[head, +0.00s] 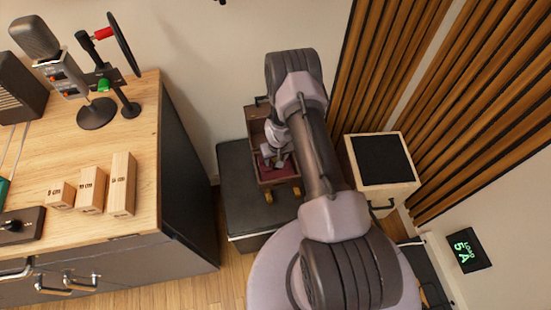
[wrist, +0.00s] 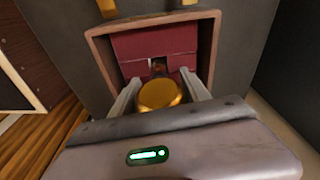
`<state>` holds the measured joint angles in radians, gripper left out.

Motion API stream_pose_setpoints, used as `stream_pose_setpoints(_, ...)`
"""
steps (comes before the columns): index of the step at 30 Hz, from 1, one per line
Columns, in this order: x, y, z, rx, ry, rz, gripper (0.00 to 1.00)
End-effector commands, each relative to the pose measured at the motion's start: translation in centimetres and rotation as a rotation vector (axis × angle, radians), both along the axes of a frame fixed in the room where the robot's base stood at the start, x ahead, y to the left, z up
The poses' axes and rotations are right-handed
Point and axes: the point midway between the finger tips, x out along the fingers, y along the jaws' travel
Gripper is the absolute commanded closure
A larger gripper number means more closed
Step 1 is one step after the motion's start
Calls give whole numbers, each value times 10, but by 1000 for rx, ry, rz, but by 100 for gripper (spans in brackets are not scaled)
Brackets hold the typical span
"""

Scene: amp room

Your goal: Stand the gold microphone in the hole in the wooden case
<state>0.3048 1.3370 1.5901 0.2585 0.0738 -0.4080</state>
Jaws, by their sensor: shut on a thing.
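The wooden case (head: 257,113) stands open on the black cabinet, with a red lining. In the wrist view the case (wrist: 97,52) lies just ahead of my gripper, its red inside (wrist: 150,43) showing. The gold microphone (wrist: 160,94) shows as a round gold end between the two fingers of my gripper (wrist: 160,98), which is shut on it. A dark slot or hole shows in the lining just beyond it; whether the microphone is in it is hidden. In the head view my gripper (head: 277,158) is inside the case outline, and I cannot make out the microphone.
The black cabinet (head: 238,180) bears the case. The wooden desk (head: 150,150) at left holds a grey microphone (head: 38,42), a pop filter stand (head: 122,45) and several labelled wooden blocks (head: 121,185). A dark-topped box (head: 383,160) stands at right near the slatted wall.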

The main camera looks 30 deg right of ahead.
Motion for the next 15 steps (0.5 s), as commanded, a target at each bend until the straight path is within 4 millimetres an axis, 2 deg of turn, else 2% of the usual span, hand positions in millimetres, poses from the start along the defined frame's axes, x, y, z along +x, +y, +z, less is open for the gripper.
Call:
stream_pose_setpoints(1,0,0,-9,0,0,0,100)
stream_pose_setpoints(4,0,0,-15,0,0,0,100)
stream_pose_setpoints(13,0,0,-16,0,-1,0,100)
stream_pose_setpoints(14,0,0,-16,0,-1,0,44)
stream_pose_setpoints(15,0,0,-16,0,-1,0,36)
